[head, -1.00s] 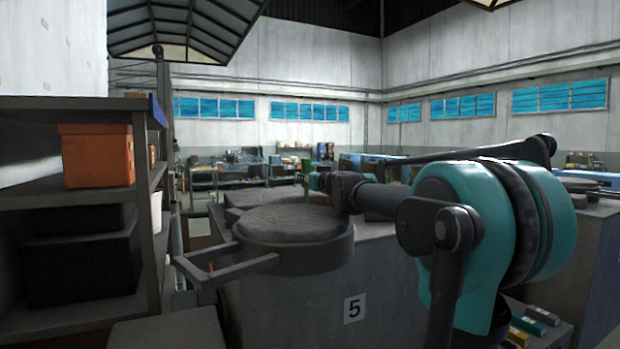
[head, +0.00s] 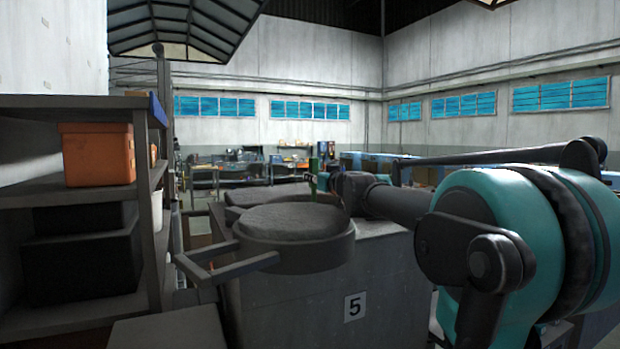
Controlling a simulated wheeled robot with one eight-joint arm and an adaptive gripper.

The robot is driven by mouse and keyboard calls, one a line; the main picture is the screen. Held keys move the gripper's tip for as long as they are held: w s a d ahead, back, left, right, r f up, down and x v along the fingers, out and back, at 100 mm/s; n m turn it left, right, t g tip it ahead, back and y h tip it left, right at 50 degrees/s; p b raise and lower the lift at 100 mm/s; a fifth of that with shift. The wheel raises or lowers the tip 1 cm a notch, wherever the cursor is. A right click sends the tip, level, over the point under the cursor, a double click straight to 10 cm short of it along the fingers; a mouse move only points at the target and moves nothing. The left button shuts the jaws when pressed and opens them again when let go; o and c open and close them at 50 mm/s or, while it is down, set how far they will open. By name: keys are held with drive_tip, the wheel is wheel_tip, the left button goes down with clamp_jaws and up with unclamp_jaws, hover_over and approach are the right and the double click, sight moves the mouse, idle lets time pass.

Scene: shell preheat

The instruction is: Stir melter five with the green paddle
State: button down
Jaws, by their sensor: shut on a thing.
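Melter five is a grey block with a "5" plate (head: 355,307) on its front and a round, dark-rimmed pot (head: 295,257) on top, filled with rough grey material. My gripper (head: 315,181) is at the far end of my arm, above and beyond the pot's back right rim. It is small and partly hidden by my wrist. It is shut on the green paddle (head: 313,165), which stands roughly upright as a thin green strip. The paddle's lower end is hard to make out and looks clear of the grey material in the pot.
A two-bar handle (head: 225,265) juts left from the pot. A grey shelf rack (head: 150,230) stands close on the left with an orange bin (head: 97,154) and dark boxes. Work tables (head: 225,176) stand far back. My arm fills the right side.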

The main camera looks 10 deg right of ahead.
drive_tip(key=d, duration=0.2)
drive_tip(key=w+d, duration=0.1)
drive_tip(key=d, duration=0.1)
drive_tip(key=shift+w, duration=0.15)
idle(0.4)
drive_tip(key=shift+w, duration=0.15)
drive_tip(key=w, duration=0.3)
drive_tip(key=shift+w, duration=0.4)
drive_tip(key=shift+a, duration=0.1)
